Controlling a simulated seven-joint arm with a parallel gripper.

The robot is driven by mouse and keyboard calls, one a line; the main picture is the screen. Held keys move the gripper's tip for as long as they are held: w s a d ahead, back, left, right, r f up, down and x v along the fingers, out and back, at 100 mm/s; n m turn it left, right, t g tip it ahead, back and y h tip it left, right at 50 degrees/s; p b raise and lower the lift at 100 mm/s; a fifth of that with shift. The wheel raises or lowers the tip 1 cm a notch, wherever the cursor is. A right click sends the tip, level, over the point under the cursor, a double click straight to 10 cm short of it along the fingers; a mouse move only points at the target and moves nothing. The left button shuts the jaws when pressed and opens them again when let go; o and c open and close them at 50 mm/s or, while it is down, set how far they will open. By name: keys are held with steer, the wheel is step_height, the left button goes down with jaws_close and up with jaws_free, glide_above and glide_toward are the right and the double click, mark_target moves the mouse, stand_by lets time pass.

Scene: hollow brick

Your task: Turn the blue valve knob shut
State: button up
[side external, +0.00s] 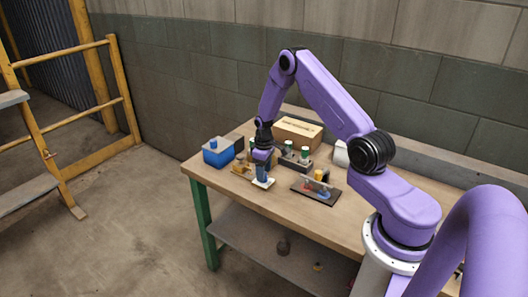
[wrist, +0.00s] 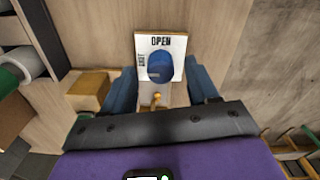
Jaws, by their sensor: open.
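The blue valve knob (wrist: 160,66) is round and sits on a white plate (wrist: 176,42). The plate reads OPEN along its top edge, with smaller lettering at the left that looks like SHUT. My gripper (wrist: 162,84) is open, with one blue finger on each side of the knob in the wrist view. I cannot tell whether the fingers touch it. In the side view my gripper (side external: 263,168) points down over the white plate (side external: 264,183) near the table's front edge, and the knob is hard to make out there.
A blue box (side external: 217,152) stands at the table's left end, a cardboard box (side external: 298,132) at the back. A rack with green-topped items (side external: 296,160) is behind my gripper. A dark tray (side external: 316,191) lies to the right. The wooden tabletop (side external: 240,190) is bare near the front edge.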

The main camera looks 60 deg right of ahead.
step_height(320, 180, up, 17)
steer(key=shift+f, duration=0.2)
stand_by(0.4)
steer(key=s+a+r+n, duration=0.2)
steer(key=s+a+r, duration=0.25)
steer(key=a, duration=0.65)
steer(key=s+a+r+n, duration=0.3)
steer(key=s+a, duration=0.2)
steer(key=a, duration=0.6)
steer(key=s+a+n, duration=0.2)
steer(key=s, duration=0.9)
steer(key=s+a+r+n, duration=0.1)
steer(key=s+a+n, duration=0.1)
steer(key=s, duration=1)
steer(key=shift+s+r+n, duration=0.2)
steer(key=shift+r+n, duration=0.05)
steer(key=shift+n, duration=0.35)
